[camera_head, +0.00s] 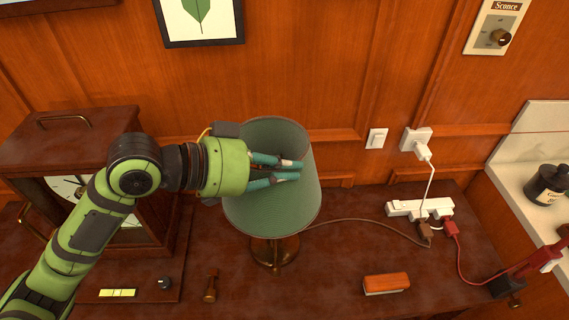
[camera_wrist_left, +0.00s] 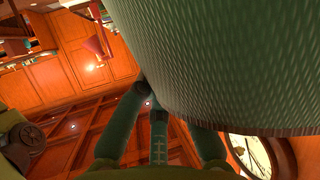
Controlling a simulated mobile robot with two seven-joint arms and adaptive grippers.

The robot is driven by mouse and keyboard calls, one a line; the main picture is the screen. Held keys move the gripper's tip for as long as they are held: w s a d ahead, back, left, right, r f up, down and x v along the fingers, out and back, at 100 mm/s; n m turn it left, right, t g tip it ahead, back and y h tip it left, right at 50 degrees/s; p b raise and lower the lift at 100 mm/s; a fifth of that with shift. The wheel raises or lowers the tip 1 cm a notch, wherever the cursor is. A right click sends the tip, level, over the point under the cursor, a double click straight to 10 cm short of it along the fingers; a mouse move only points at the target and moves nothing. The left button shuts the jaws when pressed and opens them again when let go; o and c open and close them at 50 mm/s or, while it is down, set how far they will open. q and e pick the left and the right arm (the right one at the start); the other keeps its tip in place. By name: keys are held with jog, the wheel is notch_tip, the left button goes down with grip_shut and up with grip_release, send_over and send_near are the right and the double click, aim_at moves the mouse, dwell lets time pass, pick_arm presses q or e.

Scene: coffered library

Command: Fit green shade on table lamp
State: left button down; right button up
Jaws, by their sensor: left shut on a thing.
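In the left wrist view the green shade (camera_wrist_left: 235,60) fills the upper right, close to the fingers. The lamp's top fitting is hidden, so I cannot tell whether the shade rests on it or is held above it. My right gripper is not in view.
A wooden clock case (camera_head: 75,150) stands at the left. A white power strip (camera_head: 418,208) with plugs and cords lies at the right; the lamp's brown cord runs to it. An orange block (camera_head: 386,284) and a small wooden peg (camera_head: 211,287) are in front.

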pick_arm(q)
jog(key=shift+f+b, duration=0.45)
jog(key=shift+f, duration=0.35)
jog(key=c, duration=1.3)
grip_release()
jog(key=shift+a, duration=0.15)
jog(key=v, duration=1.2)
jog(key=shift+r, duration=0.1)
